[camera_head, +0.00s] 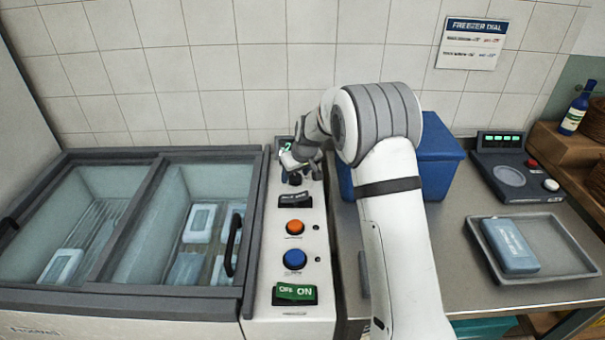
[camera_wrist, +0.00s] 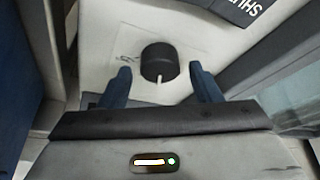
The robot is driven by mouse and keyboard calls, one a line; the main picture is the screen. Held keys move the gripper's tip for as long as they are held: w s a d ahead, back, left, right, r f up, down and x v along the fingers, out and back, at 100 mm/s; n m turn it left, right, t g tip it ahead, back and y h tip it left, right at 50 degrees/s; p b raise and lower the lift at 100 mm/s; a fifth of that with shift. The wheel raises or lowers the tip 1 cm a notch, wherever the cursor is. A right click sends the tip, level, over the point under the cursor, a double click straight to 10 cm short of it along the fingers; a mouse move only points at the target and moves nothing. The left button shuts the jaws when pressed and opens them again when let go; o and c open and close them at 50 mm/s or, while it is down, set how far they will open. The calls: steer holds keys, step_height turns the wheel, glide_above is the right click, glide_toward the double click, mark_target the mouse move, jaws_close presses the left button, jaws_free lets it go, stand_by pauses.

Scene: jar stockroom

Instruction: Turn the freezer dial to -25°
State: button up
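The freezer dial is a round black knob (camera_wrist: 159,62) with a white pointer mark, on the white control panel; in the wrist view the mark points down toward my gripper. In the head view the dial (camera_head: 294,179) shows only in part under my gripper, at the far end of the panel. My gripper (camera_wrist: 162,88) is open, with one blue-grey finger on each side of the knob and a gap to it. The fingers appear apart from the knob. A green-lit display (camera_head: 286,148) behind the dial is mostly covered by my gripper, so its reading is hidden.
The panel (camera_head: 265,275) also carries a black rocker switch (camera_head: 295,199), an orange button (camera_head: 295,227), a blue button (camera_head: 294,259) and a green ON/OFF switch (camera_head: 295,294). The glass-lidded freezer (camera_head: 75,157) adjoins on the left.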

steer(key=v, duration=0.7)
steer(key=shift+s+r+b, duration=0.15)
steer(key=shift+r+b, duration=0.15)
steer(key=shift+s+r+p, duration=0.1)
steer(key=shift+r+p, duration=0.05)
steer(key=shift+p, duration=0.85)
steer(key=shift+p, duration=0.55)
steer(key=shift+m, duration=0.3)
steer(key=x, duration=0.8)
steer(key=shift+s+d+f+p, duration=0.1)
steer(key=shift+d+f+p, duration=0.05)
steer(key=shift+f+p, duration=0.2)
steer(key=shift+r, duration=0.1)
steer(key=shift+c, duration=0.5)
steer(key=c, duration=0.9)
